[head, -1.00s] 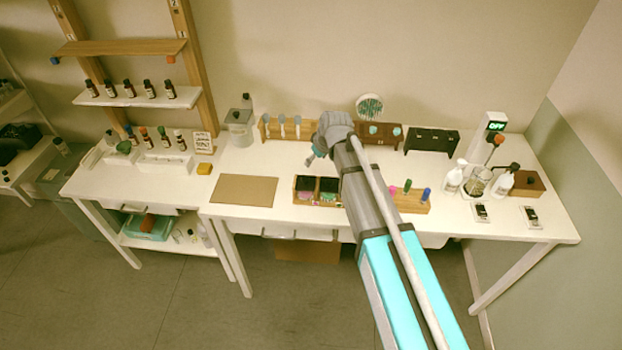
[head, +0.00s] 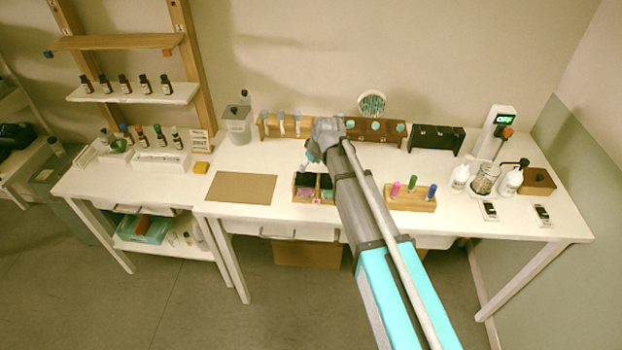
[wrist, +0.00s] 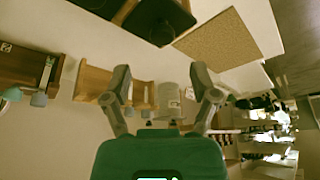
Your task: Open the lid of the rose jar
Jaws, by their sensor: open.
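No jar in view can be read as the rose jar; labels are too small. A grey lidded canister (head: 237,122) stands at the back of the table. A canister (wrist: 171,101) shows beyond and between my fingers in the wrist view. My gripper (wrist: 160,70) is open, with nothing between its fingertips. In the head view my gripper (head: 311,152) hangs above the table near a small divided wooden box (head: 303,199) with dark, green and pink contents. My arm partly covers the box's right side.
A wooden rack (head: 264,128) with hanging blue-tipped items stands behind my gripper. A brown rack (head: 374,131) and a black rack (head: 436,139) stand right of it. A cork mat (head: 241,188) lies bare at the left. Bottles (head: 460,179) stand at the right.

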